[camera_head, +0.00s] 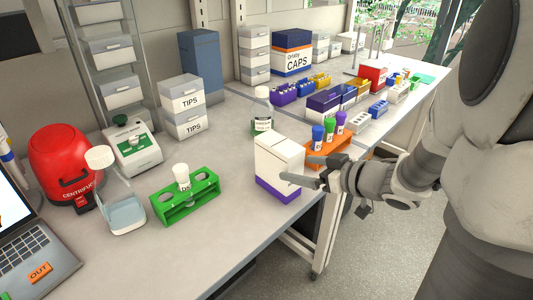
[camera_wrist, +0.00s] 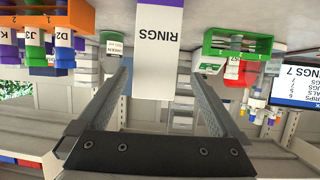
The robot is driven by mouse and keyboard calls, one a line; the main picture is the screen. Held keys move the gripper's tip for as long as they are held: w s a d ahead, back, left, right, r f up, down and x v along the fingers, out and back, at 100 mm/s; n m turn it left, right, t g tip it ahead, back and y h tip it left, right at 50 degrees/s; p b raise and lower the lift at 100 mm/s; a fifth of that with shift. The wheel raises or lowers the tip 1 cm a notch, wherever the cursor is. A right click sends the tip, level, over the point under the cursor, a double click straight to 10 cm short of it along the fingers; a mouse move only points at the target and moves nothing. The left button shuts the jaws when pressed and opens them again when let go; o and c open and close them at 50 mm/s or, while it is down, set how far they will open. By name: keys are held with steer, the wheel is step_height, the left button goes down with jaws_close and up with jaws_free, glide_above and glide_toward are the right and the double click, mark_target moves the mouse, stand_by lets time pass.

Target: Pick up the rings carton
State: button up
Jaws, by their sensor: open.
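The rings carton (camera_head: 279,165) is a tall white box with a purple band at its base, standing upright near the front edge of the bench. In the wrist view the rings carton (camera_wrist: 159,52) appears upside down, its "RINGS" label facing me, between and beyond the two fingers. My gripper (camera_head: 300,172) is at the right side of the carton in the head view, its fingers spread. In the wrist view my gripper (camera_wrist: 162,85) is open and empty, with a finger on either side of the carton. Whether a finger touches it I cannot tell.
A green rack (camera_head: 186,201) with one white-capped tube stands left of the carton. An orange rack (camera_head: 329,152) with blue, green and purple capped tubes stands close behind and right. A white-capped bottle (camera_head: 262,112) is behind the carton. Bare bench (camera_head: 235,245) lies in front.

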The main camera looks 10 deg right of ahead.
mark_target(295, 167)
steer(key=x, duration=0.4)
steer(key=shift+w+f+b, duration=0.1)
steer(key=shift+f+b, duration=0.05)
steer(key=shift+b, duration=0.25)
steer(key=b+x, duration=0.1)
steer(key=x, duration=0.3)
steer(key=shift+w+d+f+b, duration=0.1)
steer(key=shift+w+b, duration=0.15)
steer(key=shift+b, duration=0.05)
steer(key=shift+w+a+f, duration=0.1)
steer(key=shift+w+a, duration=0.15)
steer(key=shift+w, duration=0.1)
steer(key=c, duration=1.4)
steer(key=shift+c, duration=0.7)
